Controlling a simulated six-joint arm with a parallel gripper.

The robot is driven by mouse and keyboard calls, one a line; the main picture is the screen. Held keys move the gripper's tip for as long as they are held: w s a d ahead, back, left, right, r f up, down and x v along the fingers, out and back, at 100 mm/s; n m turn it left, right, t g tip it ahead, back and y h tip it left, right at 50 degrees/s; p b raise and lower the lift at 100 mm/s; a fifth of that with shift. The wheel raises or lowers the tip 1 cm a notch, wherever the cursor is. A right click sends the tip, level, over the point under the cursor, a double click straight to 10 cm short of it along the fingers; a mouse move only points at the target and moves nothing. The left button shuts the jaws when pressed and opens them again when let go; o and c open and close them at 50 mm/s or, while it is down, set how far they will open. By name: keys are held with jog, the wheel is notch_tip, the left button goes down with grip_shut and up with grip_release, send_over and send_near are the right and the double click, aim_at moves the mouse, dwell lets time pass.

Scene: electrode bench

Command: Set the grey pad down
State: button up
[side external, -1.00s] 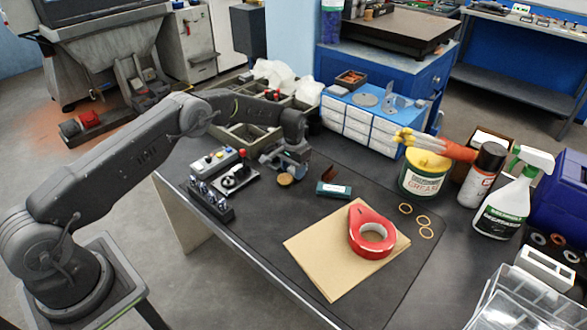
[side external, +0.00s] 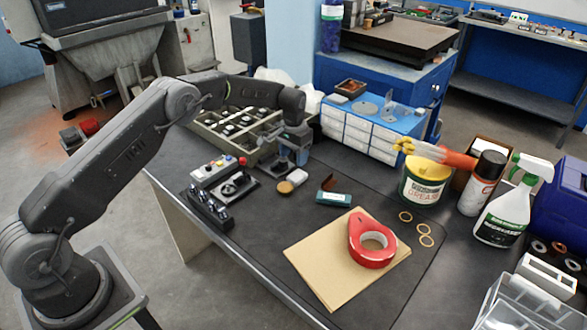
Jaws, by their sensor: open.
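A small pale pad (side external: 298,176), likely the grey pad, lies on the dark bench mat beside a tan round disc (side external: 285,187). The two sit close together; I cannot tell whether they touch. My gripper (side external: 286,167) is open, pointing down just behind and above them. It looks empty and clear of the pad, though its fingertips are small and partly lost against the dark mat.
A black plate with a round part (side external: 237,187) and a button box (side external: 218,168) stand to the left. A compartment tray (side external: 250,155) is behind.

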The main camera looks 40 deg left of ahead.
jog(key=s+d+r+t, duration=0.1)
jog(key=s+d+r, duration=0.1)
jog(key=s+r, duration=0.75)
jog(key=s+d+r+t, duration=0.2)
jog(key=s+r, duration=0.3)
jog(key=r, duration=1)
jog(key=s+d+t, duration=0.2)
jog(key=s+d, duration=0.1)
jog(key=s, duration=2.2)
jog(key=shift+s+t, duration=0.3)
jog(key=shift+s, duration=0.1)
